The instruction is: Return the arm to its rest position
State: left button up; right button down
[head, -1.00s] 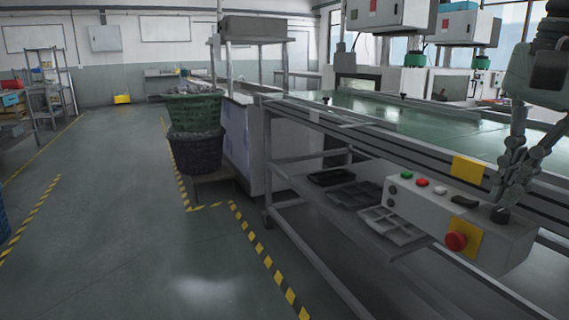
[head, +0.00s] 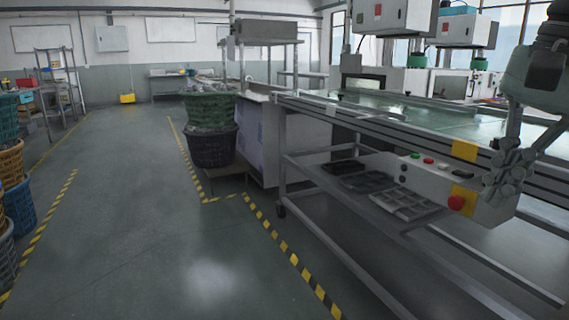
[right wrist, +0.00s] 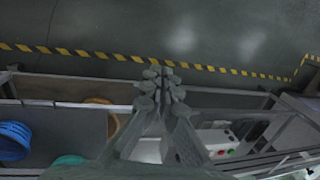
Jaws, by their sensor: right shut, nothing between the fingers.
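My right gripper (head: 508,188) hangs fingers-down at the right edge of the head view, with its grey arm coming in from above. In that picture its tips overlap the right end of the control box (head: 480,200) on the front of the conveyor table; I cannot tell the gap in depth. In the right wrist view my right gripper (right wrist: 160,72) has its fingers together with nothing between them, with the grey floor beyond the tips. My left arm and gripper are not in view.
The conveyor table (head: 400,128) runs along the right, with black and grey trays (head: 408,203) on its lower shelf. Green and dark baskets (head: 210,148) are stacked at its far end. More baskets (head: 18,210) stand at the left edge. Open floor (head: 130,220) lies between.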

jog(key=w+d+f+m+t+y, duration=0.1)
jog(key=w+f+m+t+y, duration=0.1)
jog(key=w+m+t+y, duration=0.45)
jog(key=w+d+f+m+t+y, duration=0.1)
jog(key=w+f+m+t+y, duration=0.25)
jog(key=w+m, duration=0.6)
jog(key=w+d+f+m+t+h, duration=0.1)
jog(key=d+f+m+t+h, duration=0.2)
jog(key=d+f+m+h, duration=0.5)
jog(key=d+f+m+t+h, duration=0.3)
jog(key=d+f+m, duration=0.3)
jog(key=f+m, duration=0.6)
jog(key=s+f+m+g+h, duration=0.2)
jog(key=s+f+m+g, duration=0.4)
jog(key=f, duration=0.5)
jog(key=s+f+m+g+h, duration=0.15)
jog(key=s+f+m, duration=0.25)
jog(key=f+m, duration=0.55)
jog(key=s+a+f+m+g+y, duration=0.2)
jog(key=s+a+f+m+g, duration=0.3)
jog(key=s+a+f, duration=1.1)
jog(key=shift+s+a+f+g, duration=0.35)
jog(key=shift+a+f+g, duration=0.2)
jog(key=shift+g, duration=0.5)
